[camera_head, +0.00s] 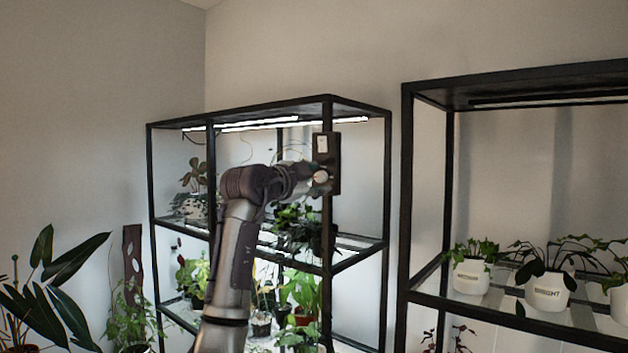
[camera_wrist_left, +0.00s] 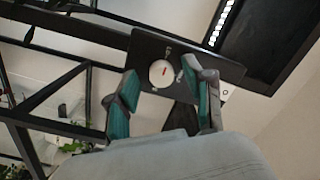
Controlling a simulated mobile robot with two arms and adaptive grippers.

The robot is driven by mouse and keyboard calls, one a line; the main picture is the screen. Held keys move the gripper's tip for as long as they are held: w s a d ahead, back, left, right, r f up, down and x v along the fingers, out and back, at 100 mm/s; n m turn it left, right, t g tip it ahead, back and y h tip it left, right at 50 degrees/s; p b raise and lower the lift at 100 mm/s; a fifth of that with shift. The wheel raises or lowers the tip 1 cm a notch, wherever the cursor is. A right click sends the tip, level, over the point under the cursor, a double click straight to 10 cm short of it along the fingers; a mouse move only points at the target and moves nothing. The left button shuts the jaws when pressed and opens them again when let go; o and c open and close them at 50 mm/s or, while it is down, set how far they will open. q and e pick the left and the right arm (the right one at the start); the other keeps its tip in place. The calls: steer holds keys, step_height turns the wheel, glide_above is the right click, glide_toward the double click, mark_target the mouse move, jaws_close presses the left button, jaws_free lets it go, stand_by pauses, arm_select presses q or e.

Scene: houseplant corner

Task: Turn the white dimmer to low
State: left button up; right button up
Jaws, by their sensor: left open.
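The white dimmer (camera_wrist_left: 161,73) is a round knob with a red mark, on a dark plate (camera_wrist_left: 205,66) in the left wrist view. In the head view the dimmer (camera_head: 321,177) shows low on the dark plate (camera_head: 333,181), which is fixed to a black shelf post. My left gripper (camera_wrist_left: 165,84) is open, with one finger on each side of the knob. I cannot tell whether the fingers touch it. In the head view my left gripper (camera_head: 308,178) is at the plate, its fingers partly hidden by the wrist. My right gripper is not in view.
The black shelf unit (camera_head: 328,230) holds potted plants and lit tubes (camera_head: 270,122). A second black shelf (camera_head: 408,200) with white pots (camera_head: 471,277) stands to the right. A large leafy plant (camera_head: 50,290) is at the left. A gap separates the two shelves.

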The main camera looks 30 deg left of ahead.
arm_select(q)
steer(key=s, duration=1.2)
